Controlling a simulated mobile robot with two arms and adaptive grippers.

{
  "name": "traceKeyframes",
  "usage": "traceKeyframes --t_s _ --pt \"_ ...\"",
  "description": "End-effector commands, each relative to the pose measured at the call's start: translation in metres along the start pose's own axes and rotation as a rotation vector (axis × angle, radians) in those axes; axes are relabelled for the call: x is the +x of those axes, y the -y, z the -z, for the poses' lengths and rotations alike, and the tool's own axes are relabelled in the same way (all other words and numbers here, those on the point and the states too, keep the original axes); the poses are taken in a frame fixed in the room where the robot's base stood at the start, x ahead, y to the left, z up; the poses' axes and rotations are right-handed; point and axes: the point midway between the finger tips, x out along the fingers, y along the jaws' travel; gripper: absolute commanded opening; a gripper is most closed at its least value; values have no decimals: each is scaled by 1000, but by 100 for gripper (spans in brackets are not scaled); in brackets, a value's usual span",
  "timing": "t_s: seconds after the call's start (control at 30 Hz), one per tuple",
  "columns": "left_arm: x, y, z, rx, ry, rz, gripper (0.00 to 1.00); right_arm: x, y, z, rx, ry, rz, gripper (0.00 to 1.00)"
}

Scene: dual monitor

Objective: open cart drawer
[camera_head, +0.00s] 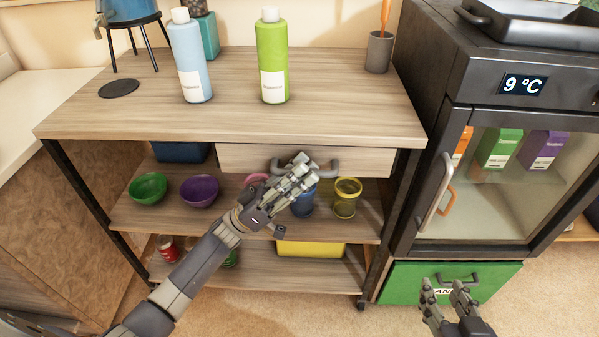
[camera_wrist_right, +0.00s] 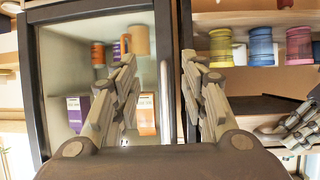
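The cart (camera_head: 150,120) is a wooden shelf unit with a dark frame. Its drawer (camera_head: 240,158) lies just below the top and looks closed or nearly so. A grey curved handle (camera_head: 330,168) sits on its front. My left gripper (camera_head: 303,167) is at the handle, its fingers overlapping the middle of the bar. Whether they grip it is hidden. My left gripper also shows at the right edge of the right wrist view (camera_wrist_right: 298,125). My right gripper (camera_head: 447,284) is open and empty, low in front of the green drawer; its spread fingers fill the right wrist view (camera_wrist_right: 160,68).
A blue bottle (camera_head: 187,60) and a green bottle (camera_head: 271,60) stand on the cart top. Bowls (camera_head: 148,187) and cups (camera_head: 346,196) are on the shelf below. A fridge (camera_head: 500,150) with a green drawer (camera_head: 400,282) stands close on the right. Carpet is clear in front.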

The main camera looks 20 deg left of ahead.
Motion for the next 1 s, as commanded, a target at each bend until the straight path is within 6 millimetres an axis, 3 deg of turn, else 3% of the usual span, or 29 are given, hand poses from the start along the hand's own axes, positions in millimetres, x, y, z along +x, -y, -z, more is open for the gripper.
traceKeyframes --t_s 0.07,0.17,0.53,0.77,1.0 --pt "0 0 0 0 0 0 21 0 0 0 0 1 0 40" --pt "0 0 0 0 0 0 0 0 0 0 0 1 0 40" --pt "0 -3 0 -1 0 0 0 -2 -1 -5 0 32 -2 40" --pt "-2 -19 -1 -3 1 0 0 -18 -7 -48 2 249 -16 40" --pt "-5 -46 -4 -3 2 1 0 -66 -16 -114 11 609 -36 40"
